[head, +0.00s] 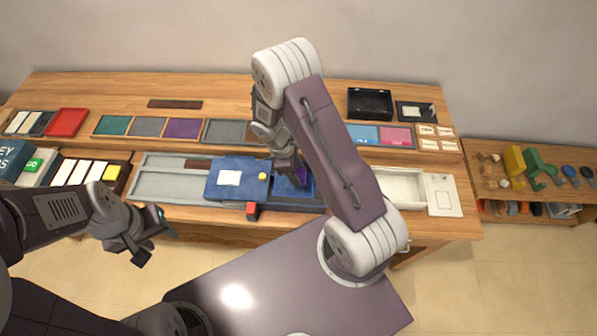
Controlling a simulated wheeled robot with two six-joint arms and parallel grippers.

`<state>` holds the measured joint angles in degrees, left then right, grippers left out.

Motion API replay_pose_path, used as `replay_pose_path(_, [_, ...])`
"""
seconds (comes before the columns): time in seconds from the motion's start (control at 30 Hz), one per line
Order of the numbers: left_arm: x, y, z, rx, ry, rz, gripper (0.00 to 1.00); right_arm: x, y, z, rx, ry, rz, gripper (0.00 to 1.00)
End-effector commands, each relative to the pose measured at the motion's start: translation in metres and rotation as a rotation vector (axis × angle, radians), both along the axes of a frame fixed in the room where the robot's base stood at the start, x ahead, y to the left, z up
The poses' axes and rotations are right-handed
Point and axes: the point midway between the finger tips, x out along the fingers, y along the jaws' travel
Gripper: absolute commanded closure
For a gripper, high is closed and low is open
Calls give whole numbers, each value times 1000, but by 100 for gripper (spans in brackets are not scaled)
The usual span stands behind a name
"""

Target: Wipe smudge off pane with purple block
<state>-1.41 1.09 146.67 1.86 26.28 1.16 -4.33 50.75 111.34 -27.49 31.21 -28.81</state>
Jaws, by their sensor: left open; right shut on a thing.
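My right gripper (297,172) reaches down over the blue unit in the middle of the bench. It is shut on a small purple block (303,175), mostly hidden by the fingers and arm. The block is at or just above a dark blue panel (284,188), which may be the pane; I cannot tell whether they touch. No smudge can be made out, and my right arm hides part of that area. My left gripper (155,246) is open and empty, in front of the bench's front edge at the left.
The blue unit has a white label (229,178), a yellow knob (262,176) and a red part (252,210) at its front. A grey tray (150,188) lies left of it, a white tray (420,200) right. Coloured panels line the raised back shelf.

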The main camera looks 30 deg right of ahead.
Motion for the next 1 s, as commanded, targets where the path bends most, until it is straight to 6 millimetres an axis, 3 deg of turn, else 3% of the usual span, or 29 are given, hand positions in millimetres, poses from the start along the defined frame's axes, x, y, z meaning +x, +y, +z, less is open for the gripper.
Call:
replay_pose_path(0.03, [0,0,9,0,0,0,55,0,0,9,0,0,0,84])
replay_pose_path(0.4, [0,0,37,0,0,0,55,1,4,40,0,-1,-3,84])
replay_pose_path(1.0, [0,0,37,0,0,0,55,1,4,41,0,0,-4,84])
